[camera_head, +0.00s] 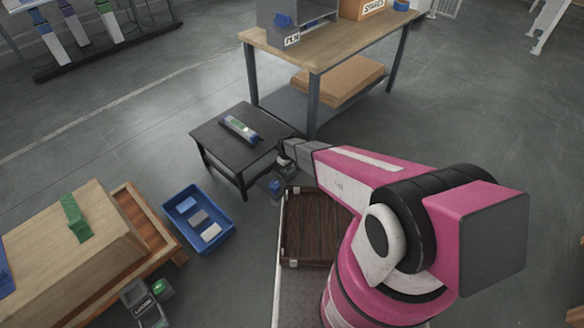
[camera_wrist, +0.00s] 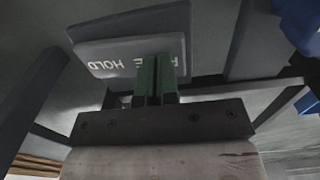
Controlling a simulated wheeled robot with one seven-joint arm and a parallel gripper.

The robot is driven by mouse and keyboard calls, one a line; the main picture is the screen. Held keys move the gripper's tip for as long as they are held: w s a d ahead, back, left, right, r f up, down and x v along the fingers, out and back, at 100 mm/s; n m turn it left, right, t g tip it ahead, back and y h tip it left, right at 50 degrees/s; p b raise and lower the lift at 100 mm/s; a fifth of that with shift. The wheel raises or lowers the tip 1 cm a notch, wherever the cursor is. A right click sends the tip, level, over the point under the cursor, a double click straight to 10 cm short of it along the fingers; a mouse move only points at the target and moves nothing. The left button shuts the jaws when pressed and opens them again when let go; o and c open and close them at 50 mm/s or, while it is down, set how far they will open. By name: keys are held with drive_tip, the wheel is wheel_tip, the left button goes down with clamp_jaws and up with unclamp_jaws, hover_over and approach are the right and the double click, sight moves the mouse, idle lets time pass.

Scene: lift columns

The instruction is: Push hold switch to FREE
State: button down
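The hold switch shows in the wrist view as a grey plate (camera_wrist: 110,62) with the white word HOLD at its left, upside down. A second word to the right is mostly hidden, with only a letter or so showing. My gripper (camera_wrist: 157,68) has two green fingers side by side, almost touching, with nothing seen between them. The fingertips overlap the plate's lower edge; I cannot tell whether they touch it. In the head view my gripper (camera_head: 286,158) is low beside the small black table, and the switch is too small to make out.
The black table (camera_head: 212,135) carries a long grey device. A wooden workbench (camera_head: 340,42) stands behind it. A blue bin (camera_head: 218,237) with several blocks is on the floor at left. A wooden crate (camera_head: 40,262) and a small unit with a green lamp (camera_head: 160,287) are at lower left.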

drive_tip(key=shift+f, duration=0.35)
drive_tip(key=shift+r, duration=3.55)
drive_tip(key=s+d+r+m, duration=0.3)
drive_tip(key=s+d+r, duration=0.3)
drive_tip(key=r, duration=0.5)
drive_tip(key=s+d+r+m, duration=0.3)
drive_tip(key=s+d+r, duration=0.3)
drive_tip(key=d+r, duration=0.5)
drive_tip(key=s+d+r+m, duration=0.4)
drive_tip(key=s+d+r, duration=0.2)
drive_tip(key=d+r, duration=0.3)
wheel_tip(320, 180, up, 4)
drive_tip(key=shift+s+d+r, duration=0.15)
drive_tip(key=shift+d+r, duration=0.05)
drive_tip(key=shift+r, duration=0.05)
